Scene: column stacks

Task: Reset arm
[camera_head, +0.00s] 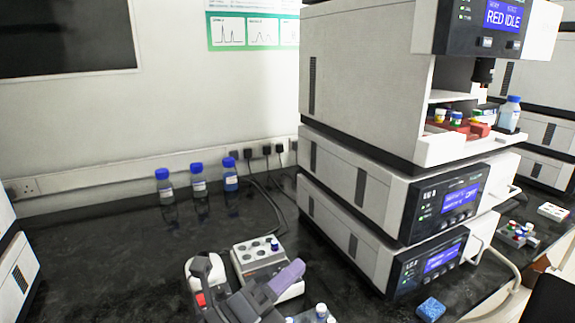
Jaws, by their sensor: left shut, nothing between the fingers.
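My left gripper (287,279) is low in the middle of the head view, over the front of the bench. Its grey body points up to the right, and its paler purple-grey fingers are together with nothing between them. The fingers overlap the front of a white block with round wells (258,254) in the picture; whether they touch it I cannot tell. My right gripper is not in view.
A tall instrument stack (350,85) fills the right, its open bay holding vials and a bottle (509,114). Several blue-capped bottles (198,180) stand by the wall. A blue sponge-like block (431,309) lies front right. The dark bench (95,255) is clear at left.

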